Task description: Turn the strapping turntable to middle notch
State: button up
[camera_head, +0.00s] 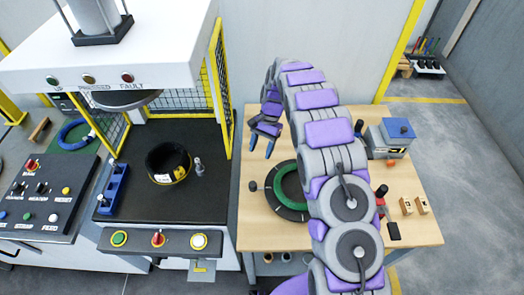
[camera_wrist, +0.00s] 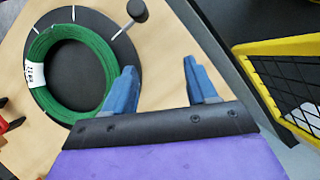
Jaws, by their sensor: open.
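The strapping turntable (camera_head: 262,203) is a black disc on the wooden table, with white marks on its face and a dark knob (camera_head: 253,186) at its left edge. In the wrist view the turntable (camera_wrist: 122,60) is at upper left, with its knob (camera_wrist: 137,10) at the top. A green coil (camera_head: 279,190) with a white label lies on it; it also shows in the wrist view (camera_wrist: 38,50). My gripper (camera_head: 262,147) is open and empty, above the table beyond the turntable and apart from the knob. My arm hides the turntable's right side.
A press with yellow mesh guards (camera_head: 219,85) and a black bed holding a dark coil (camera_head: 168,163) stands left of the table (camera_head: 258,238). A grey box with a blue top (camera_head: 390,137) and small wooden blocks (camera_head: 414,206) are at the table's right.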

jog(key=p+v, duration=0.2)
jog(key=v, duration=0.4)
jog(key=shift+s+a+r+p, duration=0.15)
jog(key=shift+a+r+p, duration=0.05)
jog(key=shift+r+p, duration=0.1)
jog(key=shift+p, duration=0.35)
dwell(0.5)
jog(key=p+v, duration=0.8)
jog(key=v, duration=0.3)
jog(key=shift+r+p, duration=0.3)
jog(key=shift+p, duration=0.1)
jog(key=shift+w, duration=0.25)
